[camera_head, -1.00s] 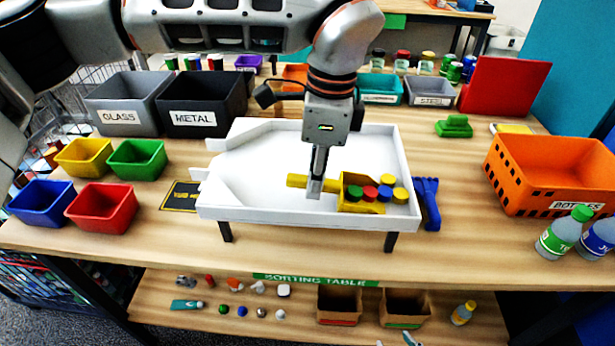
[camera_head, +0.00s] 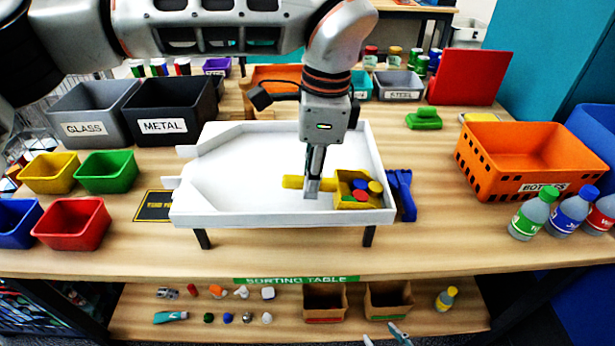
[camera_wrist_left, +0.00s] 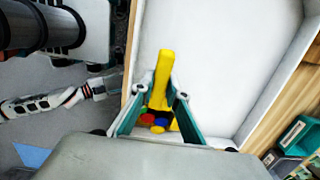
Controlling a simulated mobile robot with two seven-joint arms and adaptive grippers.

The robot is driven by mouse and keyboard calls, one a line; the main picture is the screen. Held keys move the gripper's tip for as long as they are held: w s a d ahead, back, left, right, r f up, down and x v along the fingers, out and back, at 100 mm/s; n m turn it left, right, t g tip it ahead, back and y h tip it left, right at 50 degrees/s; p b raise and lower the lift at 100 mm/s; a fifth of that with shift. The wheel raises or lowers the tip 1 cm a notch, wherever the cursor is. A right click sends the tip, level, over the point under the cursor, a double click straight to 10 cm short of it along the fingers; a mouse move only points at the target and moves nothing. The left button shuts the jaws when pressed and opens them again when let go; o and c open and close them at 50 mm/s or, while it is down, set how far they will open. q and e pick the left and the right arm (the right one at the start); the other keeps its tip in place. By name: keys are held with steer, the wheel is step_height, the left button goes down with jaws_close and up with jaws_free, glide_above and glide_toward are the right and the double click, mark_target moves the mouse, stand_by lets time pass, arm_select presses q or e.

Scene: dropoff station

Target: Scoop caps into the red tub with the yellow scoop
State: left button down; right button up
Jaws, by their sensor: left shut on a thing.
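My left gripper (camera_head: 313,192) is shut on the handle of the yellow scoop (camera_head: 293,182), inside the white tray (camera_head: 270,218) near its right end. Blue, red, green and yellow caps (camera_head: 361,184) lie in the scoop's bowl. In the left wrist view the scoop's handle (camera_wrist_left: 160,75) stands between the fingers, with caps (camera_wrist_left: 158,122) partly hidden below. The red tub (camera_head: 72,232) stands at the table's front left, apart from the scoop; no caps show inside. Two fingertips of my right gripper (camera_head: 384,336) show at the bottom edge, apart and empty.
Blue (camera_head: 18,235), yellow (camera_head: 48,182) and green (camera_head: 107,180) tubs stand around the red one. GLASS (camera_head: 90,135) and METAL (camera_head: 165,132) bins stand behind. A blue object (camera_head: 402,192) lies right of the tray. An orange crate (camera_head: 525,193) and bottles stand further right.

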steer(key=shift+f, duration=0.1)
arm_select(q)
steer(key=shift+a+h+b, duration=0.25)
steer(key=shift+h+b, duration=0.25)
steer(key=shift+h, duration=0.15)
steer(key=shift+a+h+b, duration=0.25)
steer(key=shift+h+b, duration=0.25)
steer(key=shift+h, duration=0.15)
steer(key=shift+a+r+h+b, duration=0.3)
steer(key=shift+h+b, duration=0.25)
steer(key=shift+h, duration=0.35)
arm_select(e)
steer(key=shift+g, duration=0.3)
steer(key=shift+s+f, duration=0.3)
steer(key=shift+f, duration=0.45)
steer(key=shift+s+f, duration=0.3)
steer(key=shift+f, duration=0.45)
steer(key=shift+s+f, duration=0.3)
steer(key=shift+f, duration=0.45)
arm_select(q)
steer(key=shift+r, duration=0.1)
